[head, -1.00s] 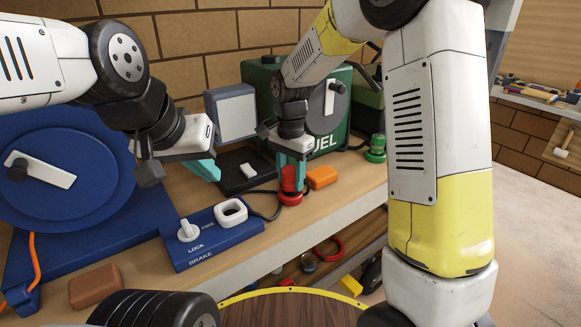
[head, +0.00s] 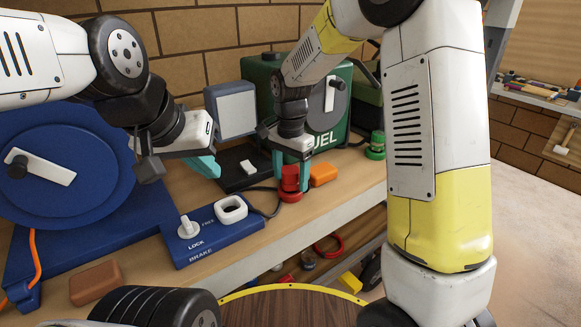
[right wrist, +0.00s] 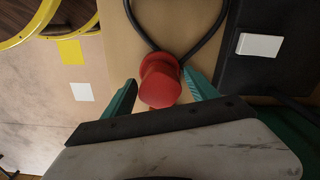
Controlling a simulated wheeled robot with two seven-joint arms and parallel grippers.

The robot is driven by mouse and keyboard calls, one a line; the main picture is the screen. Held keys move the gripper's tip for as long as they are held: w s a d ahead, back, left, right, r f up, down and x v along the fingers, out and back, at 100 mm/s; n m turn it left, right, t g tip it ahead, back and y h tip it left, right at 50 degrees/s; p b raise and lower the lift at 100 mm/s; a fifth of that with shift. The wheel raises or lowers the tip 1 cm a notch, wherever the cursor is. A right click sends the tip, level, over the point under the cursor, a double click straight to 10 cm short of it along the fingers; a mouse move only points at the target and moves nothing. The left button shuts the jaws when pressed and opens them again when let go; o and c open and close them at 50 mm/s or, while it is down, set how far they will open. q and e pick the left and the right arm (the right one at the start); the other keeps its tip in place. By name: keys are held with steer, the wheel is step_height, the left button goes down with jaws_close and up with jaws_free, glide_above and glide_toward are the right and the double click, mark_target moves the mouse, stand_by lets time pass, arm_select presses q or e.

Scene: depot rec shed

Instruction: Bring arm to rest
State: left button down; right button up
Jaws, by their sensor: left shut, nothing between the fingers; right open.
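My right gripper (head: 291,172) is open, with its teal fingers on either side of a red knob-like piece (head: 289,184) on the bench. The right wrist view shows the same red piece (right wrist: 160,82) between and just beyond the two spread fingers (right wrist: 160,95); I cannot tell whether either finger touches it. My left gripper (head: 207,167) is shut and empty, held above the bench behind the blue brake box (head: 215,238).
The wooden bench (head: 150,255) also holds a blue reel (head: 70,200), a brown block (head: 96,283), a green fuel unit (head: 325,140), an orange block (head: 323,174) and a green knob (head: 375,147). A dark cable runs by the red piece. Open floor lies to the right.

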step_height(320, 180, up, 8)
steer(key=shift+d, duration=0.15)
steer(key=s+d+r+n+t+y, duration=0.1)
steer(key=s+d+r+n+t, duration=0.2)
steer(key=s+d, duration=0.4)
steer(key=s+d+r+n+t+y, duration=0.1)
steer(key=s+d+r+n+t, duration=0.2)
steer(key=s, duration=0.9)
steer(key=d+r+n, duration=0.1)
steer(key=d+n, duration=0.1)
steer(key=d, duration=0.1)
steer(key=shift+s+d+r, duration=0.35)
steer(key=shift+d, duration=0.05)
steer(key=shift+c, duration=0.5)
